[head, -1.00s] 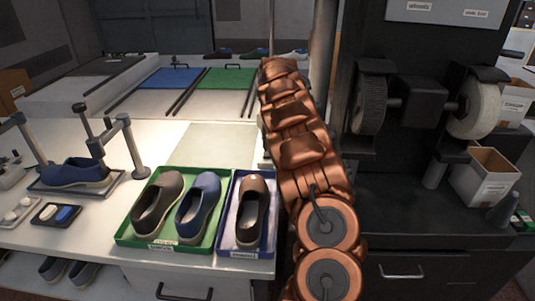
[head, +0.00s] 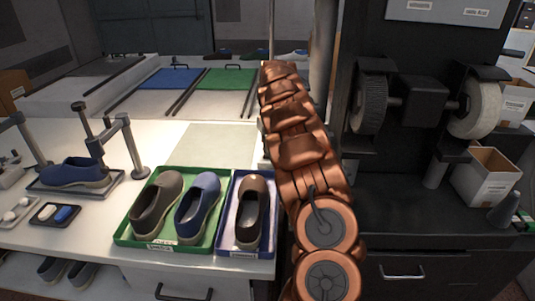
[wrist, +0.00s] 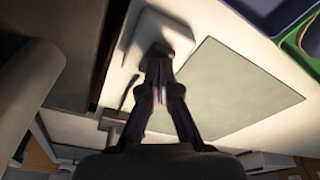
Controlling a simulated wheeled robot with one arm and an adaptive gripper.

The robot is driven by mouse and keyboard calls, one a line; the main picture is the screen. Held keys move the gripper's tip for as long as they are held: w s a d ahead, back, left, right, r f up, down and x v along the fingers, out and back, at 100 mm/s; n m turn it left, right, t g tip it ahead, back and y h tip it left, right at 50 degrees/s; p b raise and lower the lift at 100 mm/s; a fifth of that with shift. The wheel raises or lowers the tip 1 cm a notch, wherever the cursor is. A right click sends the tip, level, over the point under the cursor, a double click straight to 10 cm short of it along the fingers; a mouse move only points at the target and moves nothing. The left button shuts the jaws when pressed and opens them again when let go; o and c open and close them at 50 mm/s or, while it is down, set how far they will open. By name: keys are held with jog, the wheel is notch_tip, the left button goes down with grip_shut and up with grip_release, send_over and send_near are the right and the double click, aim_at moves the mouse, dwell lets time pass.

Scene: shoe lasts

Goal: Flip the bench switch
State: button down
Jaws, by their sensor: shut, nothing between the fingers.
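My gripper (wrist: 160,85) is shut and empty in the wrist view. Its fingertips are at a pale rounded block (wrist: 182,38) on the bench, which looks like the bench switch housing. The dark fingers cover part of it, so I cannot tell whether they touch it or how a lever is set. In the head view my copper arm hides the gripper and most of this spot. The pale bench top (head: 110,205) carries a grey-green mat (head: 205,143), which also shows beside the fingers in the wrist view (wrist: 235,90).
A green tray (head: 125,238) holds a brown and a blue shoe. A blue-violet tray (head: 233,250) beside it holds another brown shoe. A clamp stand (head: 138,172) with a blue shoe stands left. A dark machine with wheels (head: 370,105) is right of my arm.

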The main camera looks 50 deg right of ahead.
aim_at(267, 155)
jog(key=shift+f+b, duration=0.35)
jog(key=shift+f, duration=0.25)
dwell(0.5)
jog(key=shift+r+p, duration=0.95)
jog(key=shift+r, duration=2.55)
